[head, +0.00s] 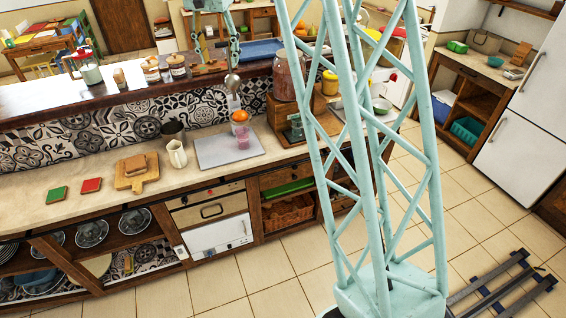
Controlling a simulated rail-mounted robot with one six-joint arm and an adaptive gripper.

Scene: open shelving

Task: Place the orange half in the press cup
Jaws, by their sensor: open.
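An orange (239,116) sits in or on a small white dish on the back part of the counter; I cannot tell at this size whether it is a half. Whether this is the press cup is unclear.
A wooden block (283,117) and a tall jar (289,76) stand to the right. A cutting board (137,176) lies farther left. The raised ledge (130,98) runs behind.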

